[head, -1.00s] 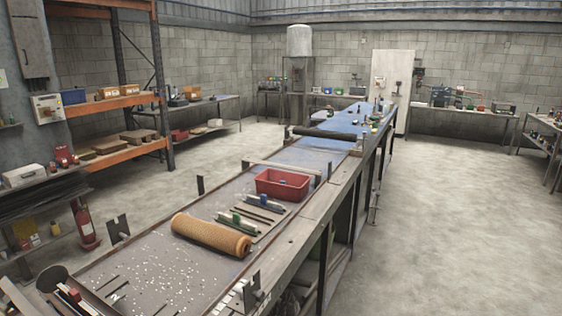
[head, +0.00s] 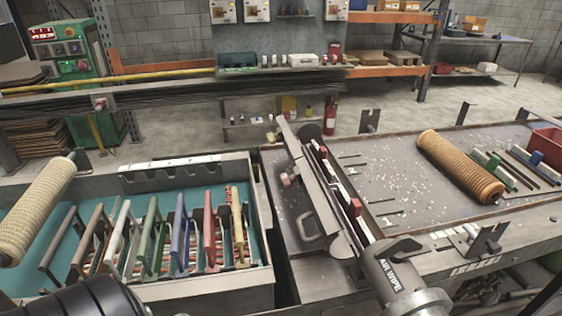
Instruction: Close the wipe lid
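A grey rounded housing lettered "AIR WIPE" (head: 390,278) stands at the lower right of the middle in the head view. A curved metal piece sticks up at its upper edge, and a round metal end lies to its right. Which part is its lid, and how far that part is open, I cannot tell. A long grey tilted panel (head: 318,195) runs from the housing toward the back. I see neither gripper; a dark rounded shape at the bottom left may be part of my arm.
A teal-lined tray (head: 262,235) with several coloured-handled tools stands left. A beige mesh roll (head: 35,210) is at the far left. An orange mesh roll (head: 460,165) lies on the speckled bench (head: 405,170) at right. A red bin (head: 547,145) is at the right edge.

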